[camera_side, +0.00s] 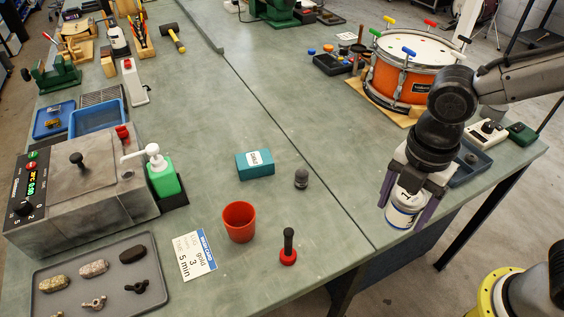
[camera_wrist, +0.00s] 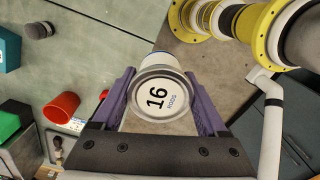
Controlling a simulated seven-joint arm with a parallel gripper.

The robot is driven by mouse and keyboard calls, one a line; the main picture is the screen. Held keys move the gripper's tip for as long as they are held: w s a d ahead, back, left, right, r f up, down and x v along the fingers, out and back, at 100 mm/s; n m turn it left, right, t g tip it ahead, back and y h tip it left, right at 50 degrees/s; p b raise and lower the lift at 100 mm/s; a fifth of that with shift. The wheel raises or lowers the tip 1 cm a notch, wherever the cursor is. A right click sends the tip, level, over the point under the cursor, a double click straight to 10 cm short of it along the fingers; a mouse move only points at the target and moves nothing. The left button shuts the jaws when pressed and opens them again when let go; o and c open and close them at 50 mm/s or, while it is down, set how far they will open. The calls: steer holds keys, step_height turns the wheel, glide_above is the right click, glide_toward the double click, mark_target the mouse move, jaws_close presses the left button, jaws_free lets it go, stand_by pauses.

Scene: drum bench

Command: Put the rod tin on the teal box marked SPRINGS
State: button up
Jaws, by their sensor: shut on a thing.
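The rod tin (camera_wrist: 163,97) is a round tin with a white lid marked 16 and RODS in the wrist view. My gripper (camera_wrist: 163,92) is shut on it, with one purple finger on each side. In the side view my gripper (camera_side: 405,208) holds the tin (camera_side: 401,217) at the bench's right front edge, apart from the box. The teal box (camera_side: 256,169) lies on the bench left of my gripper, with a white label on top too small to read surely. Part of the teal box (camera_wrist: 8,50) shows at the left edge of the wrist view.
A dark grey knob-like piece (camera_side: 301,178) stands right of the teal box. A red cup (camera_side: 239,222) and a red-based plunger with a black handle (camera_side: 288,247) stand in front. An orange drum (camera_side: 401,78) stands behind my gripper. The bench behind the box is clear.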

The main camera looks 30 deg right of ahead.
steer(key=shift+w+a+r+n, duration=0.1)
steer(key=shift+w+r+n, duration=0.05)
steer(key=shift+r+n, duration=0.3)
steer(key=w+a+r+n, duration=0.3)
steer(key=w+r+n, duration=0.1)
steer(key=w, duration=0.2)
steer(key=n, duration=0.3)
glide_above(265, 156)
steer(key=f, duration=0.9)
steer(key=shift+s+d+f, duration=0.2)
steer(key=shift+s, duration=0.15)
steer(key=shift+w+a+f, duration=0.2)
steer(key=shift+w+f, duration=0.25)
steer(key=shift+f, duration=1.65)
steer(key=shift+f, duration=0.1)
steer(key=o, duration=1.5)
steer(key=shift+f, duration=0.1)
